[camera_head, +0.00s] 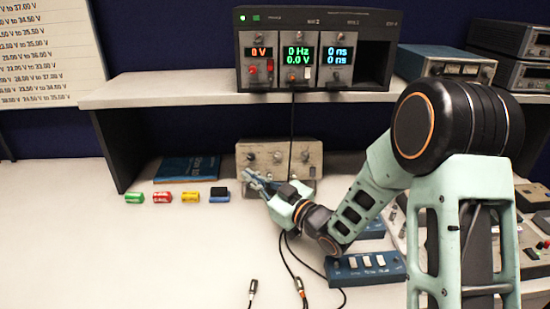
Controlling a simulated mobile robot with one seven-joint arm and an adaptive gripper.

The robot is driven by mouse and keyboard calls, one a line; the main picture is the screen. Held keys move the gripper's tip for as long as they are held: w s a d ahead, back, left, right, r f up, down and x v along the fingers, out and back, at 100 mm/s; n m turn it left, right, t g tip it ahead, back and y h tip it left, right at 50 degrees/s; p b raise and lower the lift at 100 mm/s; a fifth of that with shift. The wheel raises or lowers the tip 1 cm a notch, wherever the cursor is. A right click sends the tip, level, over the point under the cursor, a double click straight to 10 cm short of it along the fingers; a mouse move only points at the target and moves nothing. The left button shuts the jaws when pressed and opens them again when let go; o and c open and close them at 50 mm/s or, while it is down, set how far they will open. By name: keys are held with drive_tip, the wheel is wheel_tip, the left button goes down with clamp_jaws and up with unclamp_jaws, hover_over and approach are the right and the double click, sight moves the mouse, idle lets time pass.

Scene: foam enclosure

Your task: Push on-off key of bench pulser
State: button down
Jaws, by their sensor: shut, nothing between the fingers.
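My gripper (252,179) is shut and empty, its tips pointing left, in front of the lower left of a beige bench box (279,163) with knobs, under the shelf. Whether the tips touch the box cannot be told. A dark rack instrument (318,22) stands on the shelf, with lit readouts of V, Hz and ns and green lights at its upper left. I cannot tell for sure which unit is the bench pulser. No on-off key can be made out on the beige box; its lower front is partly hidden by my gripper.
Green, red, yellow and blue-black small blocks (162,197) lie left of my gripper, before a blue book (187,169). A blue button box (366,268) lies below my arm. The shelf (170,90) overhangs the bench's back. Cables lie at front; the front left bench is clear.

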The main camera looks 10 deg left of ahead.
drive_tip(key=shift+s, duration=0.2)
drive_tip(key=s, duration=0.1)
drive_tip(key=s+d+r, duration=0.1)
drive_tip(key=s, duration=0.1)
drive_tip(key=s+r, duration=0.1)
drive_tip(key=s, duration=0.1)
drive_tip(key=shift+s+d+r, duration=0.15)
drive_tip(key=shift+d, duration=0.05)
idle(0.3)
